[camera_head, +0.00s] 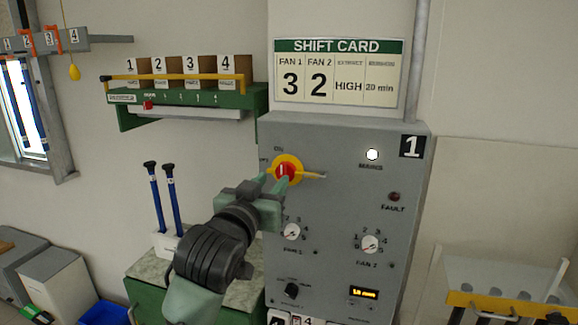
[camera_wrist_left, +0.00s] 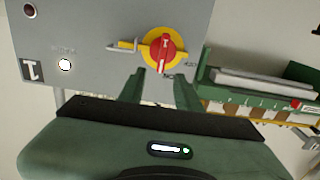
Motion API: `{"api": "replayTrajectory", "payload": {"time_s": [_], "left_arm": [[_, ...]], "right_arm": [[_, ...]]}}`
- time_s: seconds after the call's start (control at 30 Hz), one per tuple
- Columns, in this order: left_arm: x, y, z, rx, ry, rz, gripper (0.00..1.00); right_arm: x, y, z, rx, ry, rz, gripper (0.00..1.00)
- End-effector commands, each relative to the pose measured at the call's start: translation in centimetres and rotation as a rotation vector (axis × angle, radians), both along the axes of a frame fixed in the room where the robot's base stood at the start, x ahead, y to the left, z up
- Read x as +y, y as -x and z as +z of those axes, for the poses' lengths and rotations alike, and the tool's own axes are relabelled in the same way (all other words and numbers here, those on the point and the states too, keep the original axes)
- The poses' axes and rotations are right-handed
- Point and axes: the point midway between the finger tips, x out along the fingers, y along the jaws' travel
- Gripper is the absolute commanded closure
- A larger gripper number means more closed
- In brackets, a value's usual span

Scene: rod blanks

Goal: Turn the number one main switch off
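The number one main switch is a red handle on a yellow disc (camera_head: 296,161), high on the left of the grey panel (camera_head: 335,200) marked 1. It also shows in the left wrist view (camera_wrist_left: 163,47). Its red handle stands upright, in line with the ON label above it in the head view. The white MAINS lamp (camera_head: 372,154) is lit. My left gripper (camera_head: 277,184) is at the switch, its fingers apart. In the left wrist view its fingertips (camera_wrist_left: 160,76) lie to either side of the handle's near end; I cannot tell whether they touch it. My right gripper is not in view.
A yellow pin-like piece (camera_head: 312,176) sticks out beside the switch. Below are the fan dials (camera_head: 370,243) and a dark knob (camera_head: 292,290). A green shelf with numbered boxes (camera_head: 190,98) is at left. Blue rods (camera_head: 172,195) stand behind my arm.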

Motion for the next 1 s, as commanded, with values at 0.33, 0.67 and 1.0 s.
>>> {"api": "replayTrajectory", "payload": {"time_s": [0.33,0.67,1.0], "left_arm": [[-1.7,-5.0,0.2,0.003,-0.002,0.000,0.66],[-1.9,-5.9,-0.1,0.000,0.000,0.000,0.66],[-1.9,-5.9,-0.1,0.001,0.000,0.000,1.00]], "right_arm": [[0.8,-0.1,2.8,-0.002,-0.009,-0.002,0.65],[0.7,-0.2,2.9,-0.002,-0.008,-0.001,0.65],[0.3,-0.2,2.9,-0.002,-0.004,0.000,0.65]]}}
